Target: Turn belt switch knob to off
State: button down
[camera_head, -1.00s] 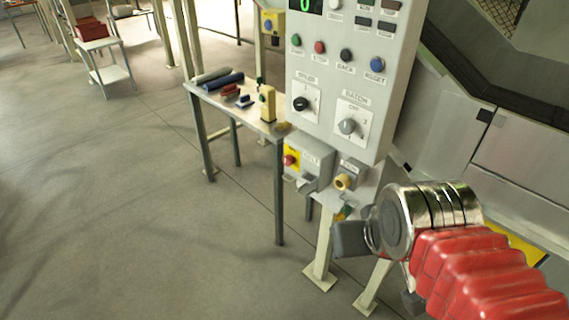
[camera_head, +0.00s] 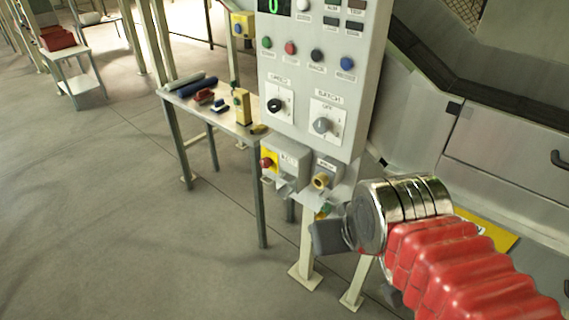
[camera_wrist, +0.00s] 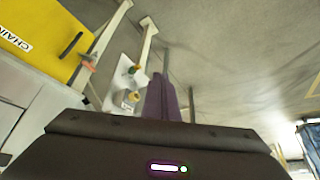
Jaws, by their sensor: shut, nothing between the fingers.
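A small grey box (camera_head: 291,162) with a partly readable label, apparently BELT, hangs below the tall grey control panel (camera_head: 345,85). It has a red knob (camera_head: 267,163) on a yellow plate and a grey lever-like part (camera_head: 285,189) at its lower edge. I cannot tell the switch's setting. My gripper (camera_head: 325,238) is shut and empty, below and slightly right of this box, apart from it. In the wrist view the purple-dark fingers (camera_wrist: 160,98) show together, beside a pale fixture with a yellowish round part (camera_wrist: 131,97).
The panel carries a black knob (camera_head: 274,105) and a grey BATCH knob (camera_head: 322,125). A workbench (camera_head: 190,104) with small items stands left. Machine casing (camera_head: 510,145) is at right.

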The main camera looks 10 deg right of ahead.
aim_at(266, 162)
jog(key=u, duration=0.35)
jog(key=i, duration=1.1)
jog(key=u, duration=2.3)
